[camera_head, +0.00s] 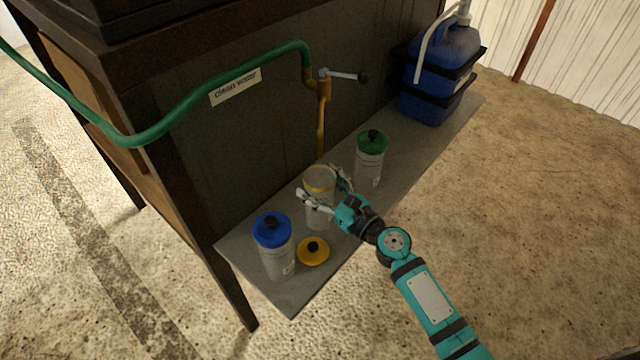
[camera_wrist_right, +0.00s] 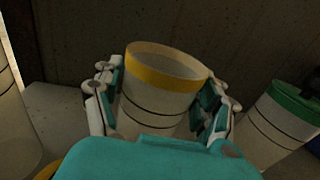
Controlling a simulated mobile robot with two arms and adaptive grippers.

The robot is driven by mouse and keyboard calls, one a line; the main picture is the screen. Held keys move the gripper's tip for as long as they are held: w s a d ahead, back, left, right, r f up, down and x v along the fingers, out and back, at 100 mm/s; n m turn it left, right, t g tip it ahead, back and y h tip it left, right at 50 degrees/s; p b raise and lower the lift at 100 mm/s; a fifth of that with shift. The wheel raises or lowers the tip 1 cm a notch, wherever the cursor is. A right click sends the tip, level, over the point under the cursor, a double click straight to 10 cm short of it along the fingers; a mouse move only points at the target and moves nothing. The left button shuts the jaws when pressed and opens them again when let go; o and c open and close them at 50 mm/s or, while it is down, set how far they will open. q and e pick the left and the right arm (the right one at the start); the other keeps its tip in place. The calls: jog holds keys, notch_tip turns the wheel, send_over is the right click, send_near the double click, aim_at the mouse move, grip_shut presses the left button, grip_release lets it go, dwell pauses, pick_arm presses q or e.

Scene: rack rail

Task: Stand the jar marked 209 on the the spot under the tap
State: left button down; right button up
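A white jar with a yellow rim (camera_head: 320,183) stands open-topped at the shelf's back, below the tap (camera_head: 322,92). My right gripper (camera_head: 318,182) has a finger on each side of it. In the right wrist view the pads lie against the yellow-rimmed jar (camera_wrist_right: 160,95), which looks upright. A jar with a blue lid (camera_head: 273,232) stands to the left and one with a green lid (camera_head: 371,145) to the right. A loose yellow lid (camera_head: 313,251) lies in front. The number markings are too small to read. My left gripper is out of view.
A narrow grey shelf (camera_head: 420,150) runs along the dark cabinet wall. A blue container (camera_head: 440,75) stands at its far right end. A green hose (camera_head: 190,115) with a "clean water" sign (camera_head: 235,87) feeds the tap. The spot under the jar is hidden.

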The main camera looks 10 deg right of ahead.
jog(key=shift+o, duration=1.4)
jog(key=shift+s, duration=0.1)
